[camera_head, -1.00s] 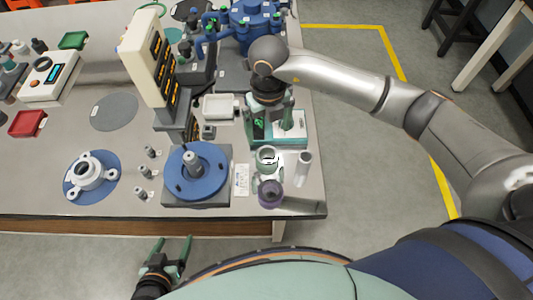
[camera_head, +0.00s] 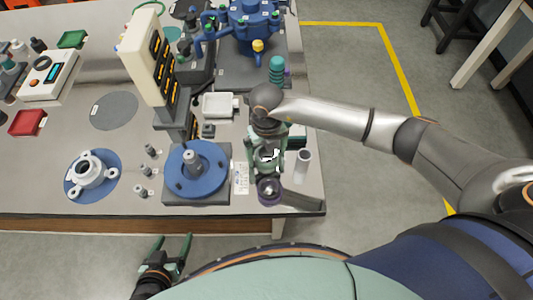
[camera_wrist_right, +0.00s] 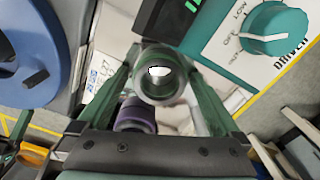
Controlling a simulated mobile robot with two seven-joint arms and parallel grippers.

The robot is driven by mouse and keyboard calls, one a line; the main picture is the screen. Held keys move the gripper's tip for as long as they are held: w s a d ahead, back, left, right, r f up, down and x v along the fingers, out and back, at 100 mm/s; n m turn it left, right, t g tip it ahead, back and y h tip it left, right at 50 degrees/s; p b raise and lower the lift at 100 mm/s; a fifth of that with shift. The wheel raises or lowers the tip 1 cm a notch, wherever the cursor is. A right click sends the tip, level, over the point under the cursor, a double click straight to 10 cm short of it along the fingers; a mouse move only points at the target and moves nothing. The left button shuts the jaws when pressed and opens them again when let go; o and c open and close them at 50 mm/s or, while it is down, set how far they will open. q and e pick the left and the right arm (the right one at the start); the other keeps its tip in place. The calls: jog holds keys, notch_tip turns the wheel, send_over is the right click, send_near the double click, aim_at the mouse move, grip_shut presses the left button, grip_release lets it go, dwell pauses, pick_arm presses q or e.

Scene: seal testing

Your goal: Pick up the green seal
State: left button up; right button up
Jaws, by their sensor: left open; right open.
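The green seal (camera_wrist_right: 160,88) is a pale green ring with a dark and bright centre. In the right wrist view it sits between the two green fingers of my right gripper (camera_wrist_right: 163,72), with visible room to each side. In the head view my right gripper (camera_head: 268,158) points down over the seal's place near the front right table corner and partly hides it. It is open. I cannot tell whether a finger touches the seal. My left gripper (camera_head: 173,245) is open and empty, in front of the table's front edge.
A purple ring part (camera_head: 269,189) stands just in front of the green seal. A grey metal cylinder (camera_head: 303,161) stands to the right. A blue disc fixture (camera_head: 212,180) is to the left, with a label card (camera_head: 241,178) between. A teal knob (camera_wrist_right: 275,28) is on a device behind.

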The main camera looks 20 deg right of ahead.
jog(key=c, duration=1.5)
jog(key=shift+r, duration=0.15)
